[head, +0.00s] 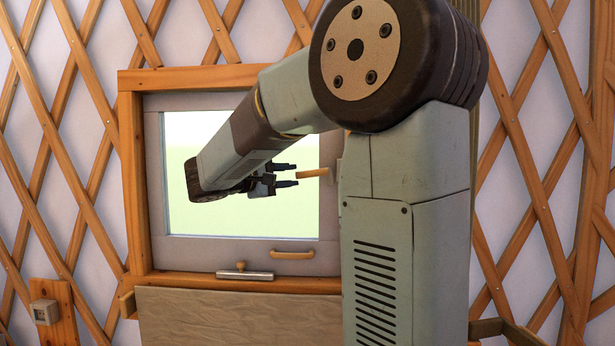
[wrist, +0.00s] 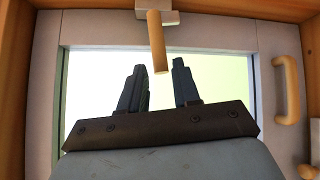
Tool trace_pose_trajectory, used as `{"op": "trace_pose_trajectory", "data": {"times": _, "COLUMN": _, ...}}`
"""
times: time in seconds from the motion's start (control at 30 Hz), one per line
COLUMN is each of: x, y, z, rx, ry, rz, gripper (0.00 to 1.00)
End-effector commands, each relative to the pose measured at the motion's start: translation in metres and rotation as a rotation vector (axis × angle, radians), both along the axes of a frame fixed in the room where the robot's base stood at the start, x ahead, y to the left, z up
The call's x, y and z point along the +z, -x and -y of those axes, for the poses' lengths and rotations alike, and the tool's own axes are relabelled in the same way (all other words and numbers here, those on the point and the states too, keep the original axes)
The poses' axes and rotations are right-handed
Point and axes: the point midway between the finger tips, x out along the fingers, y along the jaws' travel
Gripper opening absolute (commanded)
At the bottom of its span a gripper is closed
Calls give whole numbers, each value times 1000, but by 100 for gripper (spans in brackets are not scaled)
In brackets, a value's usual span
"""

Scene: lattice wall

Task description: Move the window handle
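The window handle (head: 315,173) is a short wooden lever on the right side of the window's grey frame. In the wrist view the handle (wrist: 156,45) hangs from its grey mount at the top, with its free end close to the gap between my fingers. My gripper (head: 295,175) is open, with its two dark fingers pointing right towards the handle in the head view. In the wrist view the fingers (wrist: 159,66) stand apart with nothing held between them. Whether a finger touches the handle I cannot tell.
A wooden pull (head: 293,254) sits on the lower window frame and also shows in the wrist view (wrist: 287,90). A metal latch with a wooden knob (head: 243,273) lies on the sill. A wooden outer frame (head: 134,180) surrounds the window. Lattice walls stand on both sides.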

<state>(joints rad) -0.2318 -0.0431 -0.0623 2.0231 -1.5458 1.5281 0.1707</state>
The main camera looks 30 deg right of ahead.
Motion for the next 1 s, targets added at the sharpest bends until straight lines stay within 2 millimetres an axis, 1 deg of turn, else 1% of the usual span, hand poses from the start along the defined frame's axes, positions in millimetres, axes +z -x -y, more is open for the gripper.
{"op": "trace_pose_trajectory", "data": {"times": 0.03, "x": -1, "y": -1, "z": 9, "rx": -3, "ry": 0, "rz": 0, "gripper": 32}}
{"op": "trace_pose_trajectory", "data": {"times": 0.2, "x": -2, "y": -7, "z": 38, "rx": -3, "ry": 0, "rz": 0, "gripper": 32}}
{"op": "trace_pose_trajectory", "data": {"times": 0.4, "x": -3, "y": -13, "z": 63, "rx": -2, "ry": 0, "rz": 0, "gripper": 32}}
{"op": "trace_pose_trajectory", "data": {"times": 0.6, "x": -4, "y": -15, "z": 74, "rx": 1, "ry": -1, "rz": 0, "gripper": 32}}
{"op": "trace_pose_trajectory", "data": {"times": 0.87, "x": -4, "y": -15, "z": 75, "rx": 1, "ry": -1, "rz": 0, "gripper": 32}}
{"op": "trace_pose_trajectory", "data": {"times": 0.9, "x": -4, "y": -15, "z": 74, "rx": 1, "ry": -1, "rz": 0, "gripper": 31}}
{"op": "trace_pose_trajectory", "data": {"times": 1.0, "x": -4, "y": -15, "z": 74, "rx": 1, "ry": -1, "rz": 0, "gripper": 21}}
